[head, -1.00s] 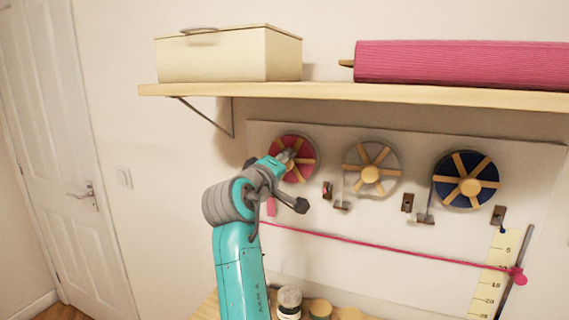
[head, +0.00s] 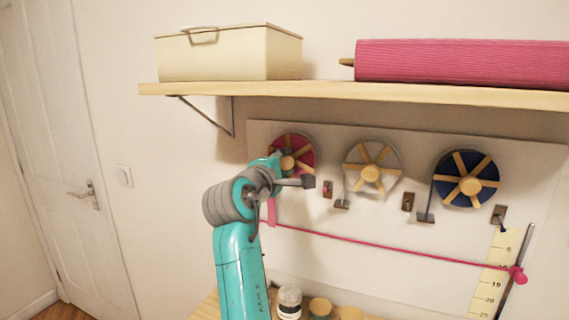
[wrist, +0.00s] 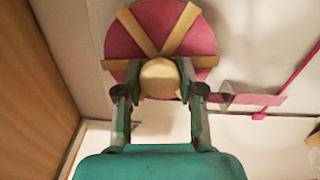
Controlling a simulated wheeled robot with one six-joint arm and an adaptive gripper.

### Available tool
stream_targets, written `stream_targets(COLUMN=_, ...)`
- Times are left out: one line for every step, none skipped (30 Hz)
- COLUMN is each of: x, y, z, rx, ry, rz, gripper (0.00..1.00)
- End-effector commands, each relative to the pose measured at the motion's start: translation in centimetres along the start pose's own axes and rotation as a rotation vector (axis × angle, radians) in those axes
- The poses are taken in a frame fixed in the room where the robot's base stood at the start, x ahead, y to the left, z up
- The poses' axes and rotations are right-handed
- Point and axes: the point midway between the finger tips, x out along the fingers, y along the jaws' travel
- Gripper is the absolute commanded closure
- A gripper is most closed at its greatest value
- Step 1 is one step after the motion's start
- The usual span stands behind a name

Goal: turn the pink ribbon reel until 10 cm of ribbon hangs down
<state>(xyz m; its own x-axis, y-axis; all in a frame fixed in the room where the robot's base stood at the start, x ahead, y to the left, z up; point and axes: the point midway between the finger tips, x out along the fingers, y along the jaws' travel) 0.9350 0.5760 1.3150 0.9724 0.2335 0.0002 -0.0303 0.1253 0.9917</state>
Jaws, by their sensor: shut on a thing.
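The pink ribbon reel (head: 305,150) has wooden spokes and hangs at the left of the wall panel, partly hidden by my gripper. My gripper (wrist: 160,88) is shut on its round wooden hub knob (wrist: 160,76), one finger on each side in the wrist view. A short pink ribbon (head: 271,211) hangs below the reel beside my arm; it also shows to the right of the reel in the wrist view (wrist: 255,98). A pink cord (head: 390,246) slants across the panel to the cream scale (head: 492,268), meeting it near the 10 mark.
A white reel (head: 384,158) and a navy reel (head: 450,165) hang to the right. A wooden shelf (head: 330,92) above holds a cream box (head: 228,55) and a pink fabric roll (head: 460,63). Small jars (head: 289,303) stand below.

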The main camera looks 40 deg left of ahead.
Motion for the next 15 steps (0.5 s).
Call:
stream_targets(x=0.0, y=-0.05, z=-0.06, rx=-0.004, ry=0.001, rz=-0.001, gripper=0.97)
stream_targets(x=0.0, y=-0.05, z=-0.06, rx=-0.006, ry=0.001, rz=-0.001, gripper=0.97)
stream_targets(x=0.0, y=-0.05, z=-0.06, rx=-0.007, ry=0.001, rz=-0.001, gripper=0.97)
stream_targets(x=0.0, y=-0.05, z=-0.07, rx=-0.007, ry=0.001, rz=-0.001, gripper=0.97)
stream_targets(x=0.0, y=-0.05, z=-0.07, rx=-0.008, ry=0.001, rz=-0.001, gripper=0.97)
stream_targets(x=0.0, y=-0.05, z=-0.07, rx=-0.008, ry=0.001, rz=-0.001, gripper=0.97)
stream_targets(x=0.0, y=-0.05, z=-0.07, rx=-0.007, ry=0.001, rz=-0.001, gripper=0.97)
stream_targets(x=0.0, y=-0.06, z=-0.07, rx=-0.007, ry=0.001, rz=-0.001, gripper=0.97)
stream_targets(x=0.0, y=-0.06, z=-0.07, rx=-0.007, ry=0.001, rz=-0.001, gripper=0.97)
stream_targets(x=0.0, y=-0.06, z=-0.07, rx=-0.007, ry=0.001, rz=-0.001, gripper=0.97)
stream_targets(x=0.0, y=-0.06, z=-0.07, rx=-0.007, ry=0.001, rz=-0.001, gripper=0.97)
stream_targets(x=0.0, y=-0.06, z=-0.08, rx=-0.007, ry=0.001, rz=-0.001, gripper=0.97)
stream_targets(x=0.0, y=-0.06, z=-0.07, rx=-0.007, ry=0.001, rz=-0.001, gripper=0.57)
stream_targets(x=0.0, y=-0.06, z=-0.07, rx=-0.006, ry=0.001, rz=-0.001, gripper=0.49)
stream_targets(x=0.0, y=-0.06, z=-0.07, rx=-0.006, ry=0.001, rz=-0.001, gripper=0.4)
